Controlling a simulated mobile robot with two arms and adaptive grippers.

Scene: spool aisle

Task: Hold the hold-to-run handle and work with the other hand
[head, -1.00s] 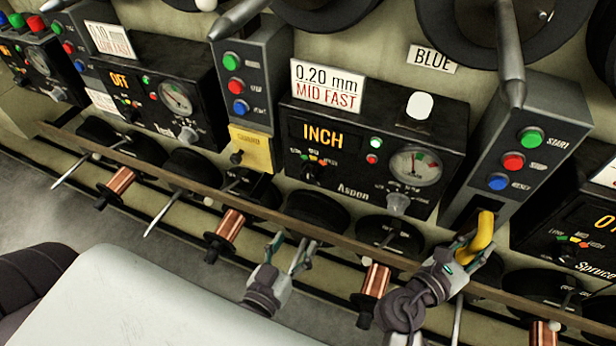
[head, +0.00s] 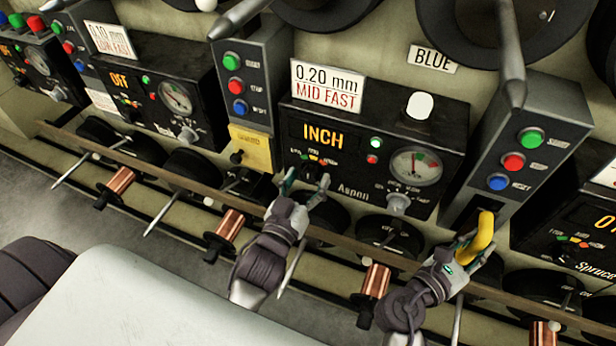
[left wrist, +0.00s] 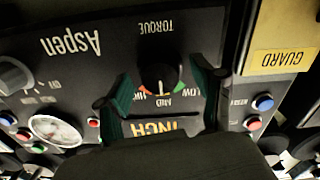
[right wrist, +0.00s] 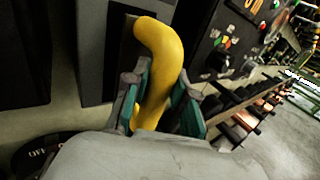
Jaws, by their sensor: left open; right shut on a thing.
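The yellow handle (head: 484,232) sits below the right-hand grey button box. My right gripper (head: 470,245) is shut on it; the right wrist view shows the handle (right wrist: 160,65) between the fingers. The Aspen panel (head: 440,150) displays INCH (head: 322,134), with a lit light (head: 376,143) beside it. My left gripper (head: 306,182) is open at the panel's lower left. In the left wrist view its fingers stand on either side of the black TORQUE knob (left wrist: 160,76), apparently without closing on it. The knob's pointer seems to face MID. In the head view the fingers partly hide it.
A card reading 0.20 mm MID FAST (head: 327,84) stands above the panel. A yellow GUARD plate (head: 252,148) is at its left. A long brown rail (head: 350,243) runs below, with copper spools (head: 376,280) under it. The Spruce panel (head: 570,245) is at right.

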